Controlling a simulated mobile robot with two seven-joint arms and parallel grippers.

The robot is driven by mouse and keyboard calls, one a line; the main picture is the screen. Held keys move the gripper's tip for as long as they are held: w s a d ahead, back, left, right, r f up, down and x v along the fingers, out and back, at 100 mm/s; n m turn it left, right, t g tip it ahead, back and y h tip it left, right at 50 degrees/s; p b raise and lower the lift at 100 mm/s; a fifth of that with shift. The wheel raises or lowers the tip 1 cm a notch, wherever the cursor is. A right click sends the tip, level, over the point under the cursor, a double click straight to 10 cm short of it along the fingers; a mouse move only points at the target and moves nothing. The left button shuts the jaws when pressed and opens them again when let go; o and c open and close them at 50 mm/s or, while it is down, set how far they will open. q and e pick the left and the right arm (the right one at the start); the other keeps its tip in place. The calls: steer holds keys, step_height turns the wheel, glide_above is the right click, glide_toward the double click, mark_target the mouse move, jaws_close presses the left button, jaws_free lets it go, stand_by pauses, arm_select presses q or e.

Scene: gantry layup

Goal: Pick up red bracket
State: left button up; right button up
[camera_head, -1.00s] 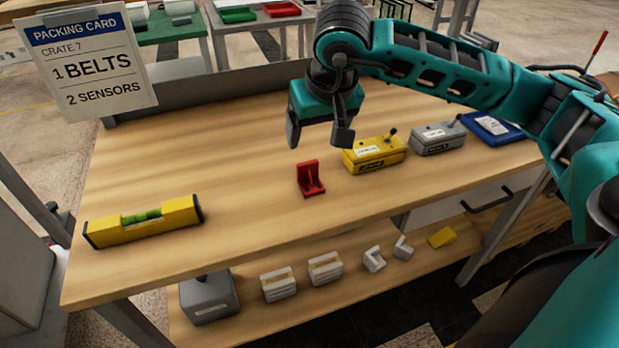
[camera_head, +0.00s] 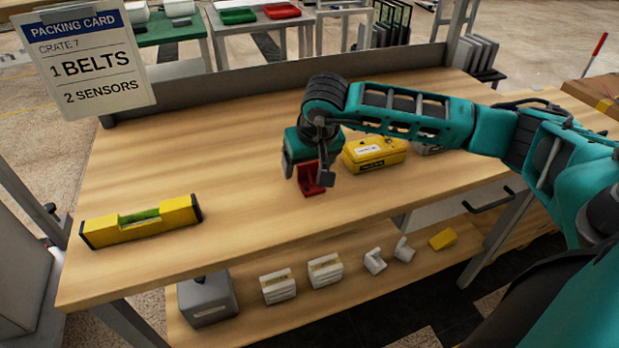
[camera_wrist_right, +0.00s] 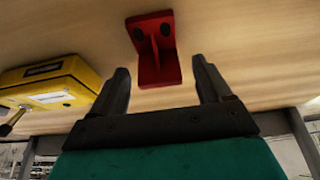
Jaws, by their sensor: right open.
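The red bracket (camera_head: 309,184) sits on the wooden workbench (camera_head: 235,200), partly hidden by my right gripper (camera_head: 309,172) in the head view. In the right wrist view the red bracket (camera_wrist_right: 156,52) shows its plate with two dark holes and a rib. My right gripper (camera_wrist_right: 163,85) is open, and its fingers lie to either side of the bracket's near end. It does not grip the bracket. My left gripper is not in view.
A yellow case (camera_head: 374,155) stands just right of the bracket. It also shows in the right wrist view (camera_wrist_right: 55,85). A yellow level (camera_head: 140,221) lies at the bench's left. A lower shelf (camera_head: 350,290) holds several small blocks. The bench between level and bracket is clear.

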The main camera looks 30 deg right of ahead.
steer(key=c, duration=1.3)
steer(key=shift+r, duration=0.1)
step_height(320, 180, up, 20)
steer(key=p, duration=0.2)
